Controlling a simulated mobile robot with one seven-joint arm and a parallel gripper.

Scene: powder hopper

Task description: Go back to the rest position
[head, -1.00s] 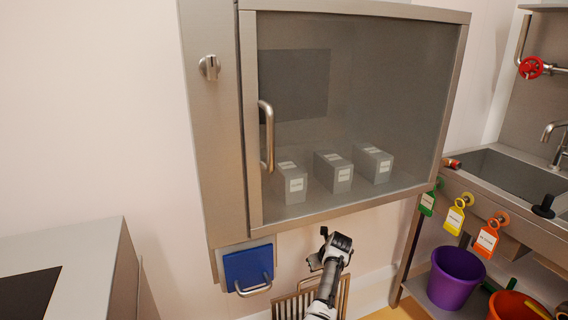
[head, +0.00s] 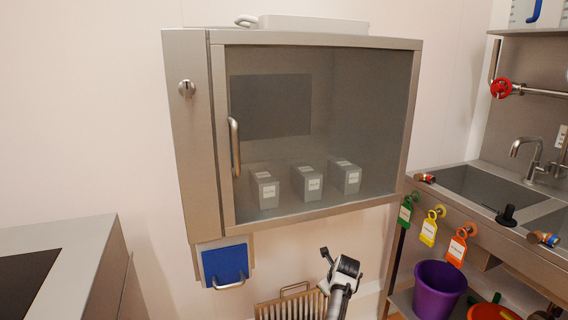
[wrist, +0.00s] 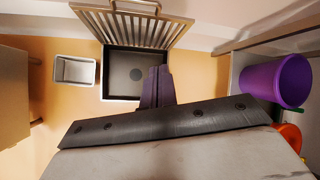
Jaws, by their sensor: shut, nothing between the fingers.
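My gripper (head: 326,255) shows at the lower middle of the head view, below the steel cabinet (head: 190,130) and to the right of the blue panel (head: 225,264). In the wrist view its dark fingers (wrist: 157,86) are together with nothing between them. They point down over a black square tray (wrist: 122,58) on the floor, apart from it as far as I can see. The cabinet's glass door is shut, with three grey labelled boxes (head: 308,183) behind it.
A slatted metal rack (head: 290,306) stands below the cabinet, close to my arm. A purple bucket (head: 437,290) is at the right under the sink bench (head: 475,190), where coloured tags hang. A grey counter (head: 60,232) is at the left. A small white bin (wrist: 75,71) stands beside the tray.

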